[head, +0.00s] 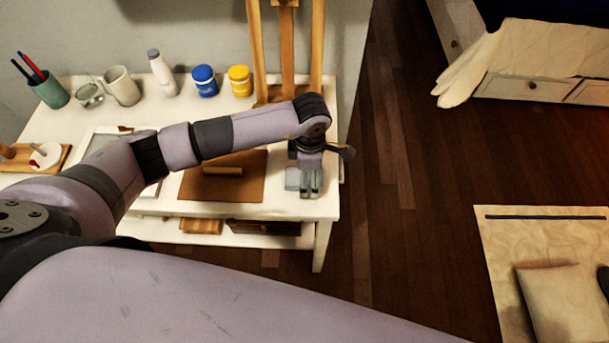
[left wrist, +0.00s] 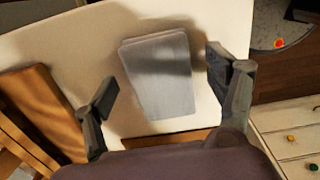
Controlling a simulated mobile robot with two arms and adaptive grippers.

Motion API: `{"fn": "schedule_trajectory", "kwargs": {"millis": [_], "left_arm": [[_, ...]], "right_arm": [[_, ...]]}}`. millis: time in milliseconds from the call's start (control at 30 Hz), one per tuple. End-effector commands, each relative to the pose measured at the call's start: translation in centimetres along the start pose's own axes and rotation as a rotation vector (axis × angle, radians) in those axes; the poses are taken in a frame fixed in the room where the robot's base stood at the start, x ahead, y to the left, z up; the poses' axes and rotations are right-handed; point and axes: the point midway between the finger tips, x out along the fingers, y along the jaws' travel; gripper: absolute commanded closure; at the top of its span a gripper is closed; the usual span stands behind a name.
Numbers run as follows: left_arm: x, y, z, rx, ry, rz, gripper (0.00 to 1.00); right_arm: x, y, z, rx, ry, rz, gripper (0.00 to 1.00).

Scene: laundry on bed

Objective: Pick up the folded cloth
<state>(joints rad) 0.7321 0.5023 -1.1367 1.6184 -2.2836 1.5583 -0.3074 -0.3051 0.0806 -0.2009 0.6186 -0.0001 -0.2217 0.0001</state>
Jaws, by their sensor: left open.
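The folded cloth (left wrist: 158,78) is a pale grey-blue, layered rectangle lying on the white table, seen in the left wrist view. In the head view a small part of the cloth (head: 292,179) shows at the table's right end, partly hidden by my gripper. My left gripper (head: 311,192) points down over it. In the left wrist view the fingers of my left gripper (left wrist: 161,70) are spread wide, one on each side of the cloth, with nothing held. The exact height above the cloth is unclear. My right gripper is not in view.
The white table (head: 250,210) holds a brown board (head: 212,187), a yellow jar (head: 240,80), a blue jar (head: 204,82), a white bottle (head: 162,74), a mug (head: 122,86) and a pen cup (head: 48,88). A wooden easel (head: 318,40) stands behind. Dark floor (head: 400,200) lies open to the right.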

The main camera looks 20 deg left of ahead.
Motion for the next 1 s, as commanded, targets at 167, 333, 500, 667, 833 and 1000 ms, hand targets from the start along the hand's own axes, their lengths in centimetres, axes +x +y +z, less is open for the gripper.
{"fn": "schedule_trajectory", "kwargs": {"millis": [167,333,500,667,833,1000], "left_arm": [[-0.01,-0.02,0.02,0.000,0.000,0.000,0.27],[-0.03,-0.02,0.02,0.000,0.000,-0.001,0.38],[-0.04,-0.02,0.02,0.000,0.000,-0.001,0.49],[-0.05,-0.01,0.02,0.000,0.000,0.000,0.60],[-0.05,-0.01,0.01,0.000,0.000,-0.001,0.71],[-0.05,-0.01,0.01,0.000,0.000,0.000,0.73]], "right_arm": [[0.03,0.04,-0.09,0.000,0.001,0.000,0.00],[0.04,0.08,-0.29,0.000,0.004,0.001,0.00],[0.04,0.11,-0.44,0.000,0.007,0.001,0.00],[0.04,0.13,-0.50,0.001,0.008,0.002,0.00],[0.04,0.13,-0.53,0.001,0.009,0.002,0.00],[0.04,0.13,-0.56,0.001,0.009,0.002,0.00]]}}
